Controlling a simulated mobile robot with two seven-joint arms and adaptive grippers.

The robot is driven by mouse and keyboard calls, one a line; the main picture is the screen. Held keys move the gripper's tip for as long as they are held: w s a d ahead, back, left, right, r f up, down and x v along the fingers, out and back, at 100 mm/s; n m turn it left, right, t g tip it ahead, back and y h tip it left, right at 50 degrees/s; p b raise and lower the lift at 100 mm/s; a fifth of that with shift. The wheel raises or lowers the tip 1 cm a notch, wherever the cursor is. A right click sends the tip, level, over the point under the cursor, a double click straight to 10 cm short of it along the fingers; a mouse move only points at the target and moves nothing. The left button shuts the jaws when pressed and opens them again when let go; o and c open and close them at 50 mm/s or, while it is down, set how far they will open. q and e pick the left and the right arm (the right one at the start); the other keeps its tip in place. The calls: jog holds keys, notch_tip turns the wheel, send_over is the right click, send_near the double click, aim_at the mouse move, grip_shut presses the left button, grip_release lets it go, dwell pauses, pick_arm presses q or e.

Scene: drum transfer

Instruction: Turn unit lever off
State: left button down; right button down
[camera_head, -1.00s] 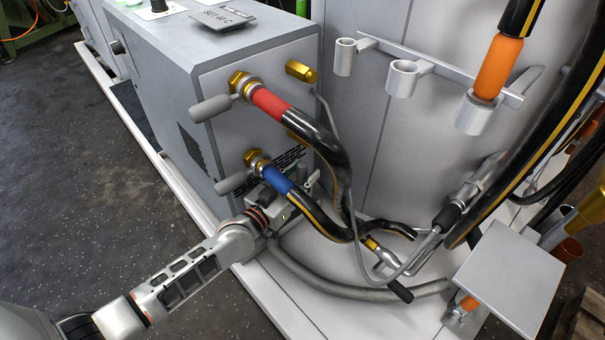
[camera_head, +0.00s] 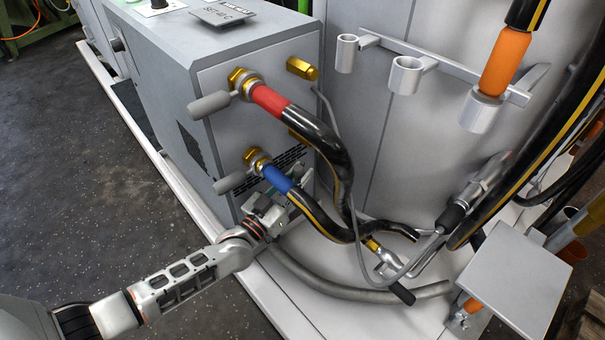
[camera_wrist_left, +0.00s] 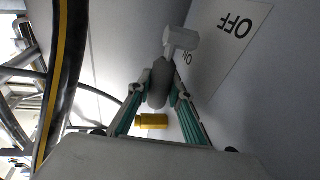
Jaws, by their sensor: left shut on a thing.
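My left gripper (camera_head: 278,198) is low at the front panel of the grey unit (camera_head: 255,95), beside the blue-banded hose (camera_head: 277,179), which partly covers its fingers in the head view. In the left wrist view, its teal fingers (camera_wrist_left: 159,88) are shut on a grey lever (camera_wrist_left: 158,90). The lever has a pale block-like end (camera_wrist_left: 181,40). Next to it is a white label (camera_wrist_left: 225,40) reading OFF and ON, upside down. The held lever cannot be made out in the head view. My right gripper is not in view.
Two grey-handled valves (camera_head: 208,104) (camera_head: 230,182) with red- and blue-banded hoses sit close above my gripper. A brass fitting (camera_head: 303,68) is higher on the panel, and a grey hose (camera_head: 345,291) runs below. Open floor (camera_head: 90,180) lies to the left.

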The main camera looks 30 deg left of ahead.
pick_arm(q)
jog(key=shift+s+a+f+n+t, duration=0.1)
jog(key=shift+s+f+n+t, duration=0.25)
jog(key=shift+t, duration=0.4)
jog(key=shift+s+a+f+n+t, duration=0.1)
jog(key=shift+s+a+n+t, duration=0.1)
jog(key=shift+s+t, duration=0.45)
jog(key=shift+s+a+f+n+t, duration=0.15)
jog(key=shift+s+n+t, duration=0.1)
jog(key=shift+t, duration=0.95)
jog(key=c, duration=1.8)
grip_release()
jog(key=v, duration=1.2)
jog(key=shift+d, duration=0.1)
